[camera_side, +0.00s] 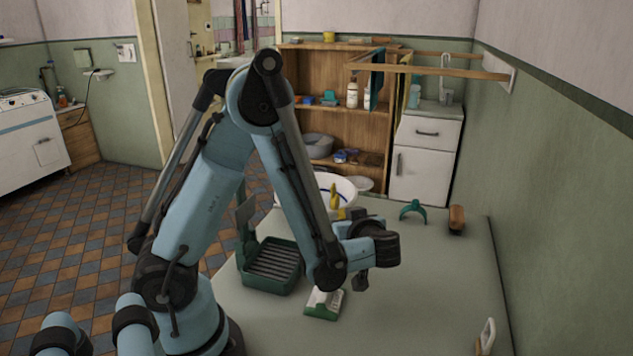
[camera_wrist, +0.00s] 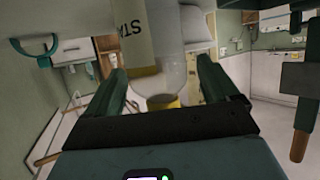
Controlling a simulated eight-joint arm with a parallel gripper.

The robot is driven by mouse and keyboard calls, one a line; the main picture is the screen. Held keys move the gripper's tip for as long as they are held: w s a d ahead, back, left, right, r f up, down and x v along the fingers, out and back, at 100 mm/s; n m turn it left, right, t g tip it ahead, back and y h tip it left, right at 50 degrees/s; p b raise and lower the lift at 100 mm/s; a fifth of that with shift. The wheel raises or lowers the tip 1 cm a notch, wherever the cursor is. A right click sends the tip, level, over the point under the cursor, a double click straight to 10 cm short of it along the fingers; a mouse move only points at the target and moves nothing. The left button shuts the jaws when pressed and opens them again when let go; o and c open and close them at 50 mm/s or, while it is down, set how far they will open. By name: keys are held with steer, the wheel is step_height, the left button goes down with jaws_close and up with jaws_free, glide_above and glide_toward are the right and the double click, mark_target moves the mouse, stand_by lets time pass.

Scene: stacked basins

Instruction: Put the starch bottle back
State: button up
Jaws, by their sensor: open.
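The starch bottle (camera_wrist: 140,42) fills the upper middle of the wrist view. It is pale, with a cream label showing the letters "STA" and a yellow end (camera_wrist: 162,102) towards my gripper. My gripper (camera_wrist: 168,80) is open. Its two dark green fingers stand on either side of the narrow yellow end, with a gap visible on each side. I cannot surely pick out the starch bottle there. Two white bottles (camera_side: 352,95) stand on the wooden shelf (camera_side: 345,125) at the back.
The front right of the table is mostly clear.

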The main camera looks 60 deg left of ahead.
steer(key=s+d+r+m+t+h, duration=0.2)
steer(key=d+r+m+h, duration=0.1)
steer(key=d+m+h, duration=0.3)
steer(key=s+d+r+m+t+h, duration=0.2)
steer(key=d+m+h, duration=0.4)
steer(key=m, duration=0.3)
steer(key=shift+s+d+r+m+t+h, duration=0.15)
steer(key=shift+s+r+m+t+h, duration=0.2)
steer(key=shift+r+h, duration=0.35)
